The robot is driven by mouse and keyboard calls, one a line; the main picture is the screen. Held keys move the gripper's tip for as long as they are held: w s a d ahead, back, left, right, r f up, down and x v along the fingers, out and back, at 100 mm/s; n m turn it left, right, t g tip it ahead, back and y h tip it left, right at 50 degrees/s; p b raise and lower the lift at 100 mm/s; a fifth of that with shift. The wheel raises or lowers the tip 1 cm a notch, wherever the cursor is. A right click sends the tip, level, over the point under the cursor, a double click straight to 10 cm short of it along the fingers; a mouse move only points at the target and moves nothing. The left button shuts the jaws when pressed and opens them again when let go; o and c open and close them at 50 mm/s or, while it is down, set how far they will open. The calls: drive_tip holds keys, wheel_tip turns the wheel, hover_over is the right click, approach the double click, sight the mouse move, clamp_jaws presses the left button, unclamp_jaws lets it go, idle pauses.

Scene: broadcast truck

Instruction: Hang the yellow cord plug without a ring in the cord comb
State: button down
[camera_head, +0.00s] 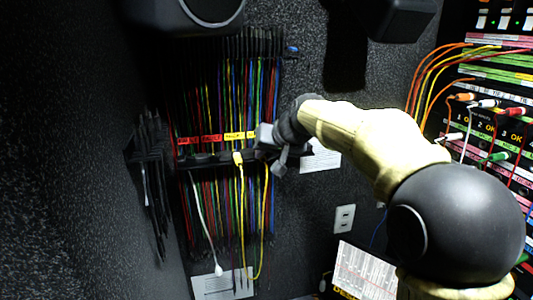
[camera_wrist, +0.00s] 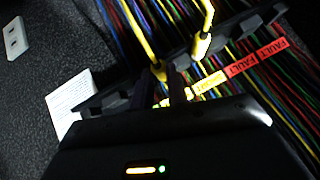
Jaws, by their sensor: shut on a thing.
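The cord comb (camera_head: 205,160) is a black toothed bar on the back wall with many coloured cords hanging around it; it crosses the wrist view (camera_wrist: 120,92) diagonally. My gripper (camera_head: 272,148) is at the comb's right end. In the wrist view its dark fingers (camera_wrist: 170,88) are shut on a yellow plug (camera_wrist: 158,71), whose cord runs upward in that picture. This plug is at the comb's edge; I cannot tell whether it is seated in a slot. Another yellow plug (camera_wrist: 201,46) is at the comb beside it, also seen in the head view (camera_head: 238,158). No ring is clearly visible on either.
Red fault labels (camera_head: 198,139) and a yellow label (camera_head: 240,135) run above the comb. A white cord (camera_head: 203,220) hangs at left. A patch panel (camera_head: 490,130) with plugged cords stands at right. A wall outlet (camera_head: 344,218) is below my arm.

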drive_tip(key=shift+f, duration=0.15)
drive_tip(key=shift+c, duration=1)
unclamp_jaws()
drive_tip(key=shift+b, duration=0.3)
drive_tip(key=shift+s+d+b, duration=0.2)
drive_tip(key=shift+s+b, duration=0.15)
drive_tip(key=shift+s, duration=0.2)
drive_tip(key=shift+s, duration=0.1)
drive_tip(key=shift+s+d+b, duration=0.1)
drive_tip(key=shift+s+b, duration=0.2)
drive_tip(key=shift+s, duration=0.1)
drive_tip(key=shift+s+d+b, duration=0.15)
drive_tip(key=shift+s+b, duration=0.15)
drive_tip(key=shift+s, duration=0.1)
